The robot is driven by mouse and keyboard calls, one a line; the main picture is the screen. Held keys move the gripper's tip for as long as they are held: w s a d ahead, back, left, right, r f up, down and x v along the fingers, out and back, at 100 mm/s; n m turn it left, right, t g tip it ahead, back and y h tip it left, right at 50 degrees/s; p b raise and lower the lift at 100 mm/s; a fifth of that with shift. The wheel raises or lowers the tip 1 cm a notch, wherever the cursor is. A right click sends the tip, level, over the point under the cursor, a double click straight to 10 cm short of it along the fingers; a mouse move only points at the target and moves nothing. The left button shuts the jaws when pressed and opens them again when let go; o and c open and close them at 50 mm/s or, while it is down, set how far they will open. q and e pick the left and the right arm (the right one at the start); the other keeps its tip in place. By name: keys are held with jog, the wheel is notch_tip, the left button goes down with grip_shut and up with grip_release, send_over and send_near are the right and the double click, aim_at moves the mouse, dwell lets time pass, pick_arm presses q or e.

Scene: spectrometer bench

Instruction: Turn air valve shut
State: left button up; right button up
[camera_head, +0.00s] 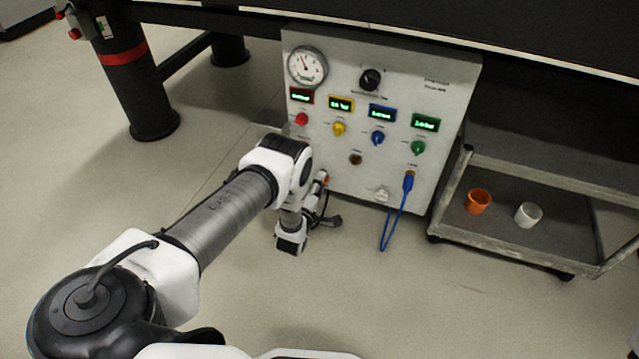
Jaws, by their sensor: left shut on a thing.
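A light grey gas panel (455,90) stands under the bench. It carries a red knob (301,119), a yellow knob (339,128), a blue knob (377,138) and a green knob (418,147). My left gripper (323,178) is at the panel's lower left edge, below the red knob and clear of it. It is shut on a small orange-red part, which looks like the air valve's handle. The fingers and wrist hide most of that part, so its angle cannot be told. My right gripper is not in view.
A blue hose (394,226) hangs in a loop from the panel's lower right. A round gauge (307,67) is at upper left. A cart (500,246) with an orange cup (478,201) and a white cup (528,214) stands at right. The floor in front is clear.

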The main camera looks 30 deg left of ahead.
pick_arm(q)
jog(key=o, duration=1.2)
jog(key=shift+c, duration=0.2)
jog(key=v, duration=1.2)
